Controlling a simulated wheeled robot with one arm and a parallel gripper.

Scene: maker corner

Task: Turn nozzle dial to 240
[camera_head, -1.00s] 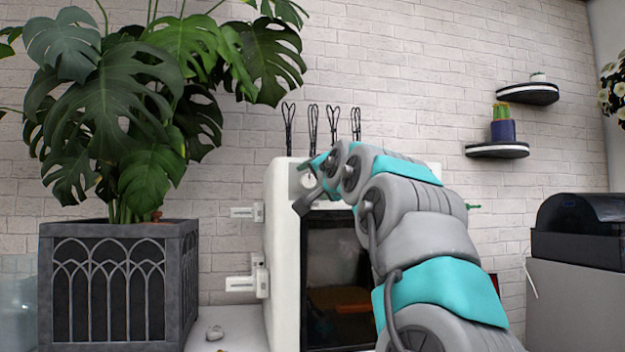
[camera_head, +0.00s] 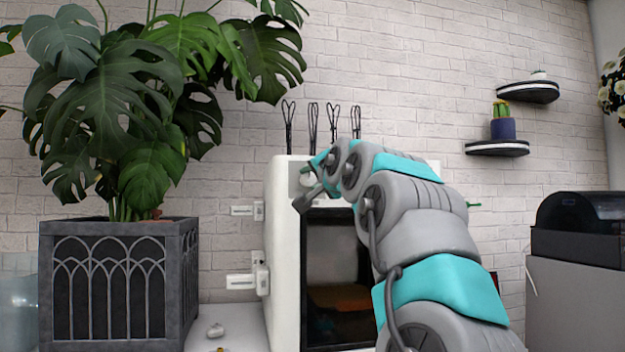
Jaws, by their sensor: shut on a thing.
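The white printer (camera_head: 284,250) stands on the table in the middle of the view, with a dark front window (camera_head: 336,270). The nozzle dial (camera_head: 307,180) is a small round knob at the upper left of its front panel. My gripper (camera_head: 304,186) reaches in from the right and is shut on the dial, one finger above and one below. The fingers and wrist hide part of the dial. Its numbers and pointer are too small to read. My arm covers the rest of the upper panel and the printer's right side.
A large plant in a dark planter (camera_head: 120,225) stands to the left. White spool holders (camera_head: 243,282) stick out from the printer's left side. A small pale object (camera_head: 215,331) lies on the table (camera_head: 240,325). A dark machine (camera_head: 580,225) sits on a grey cabinet at right.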

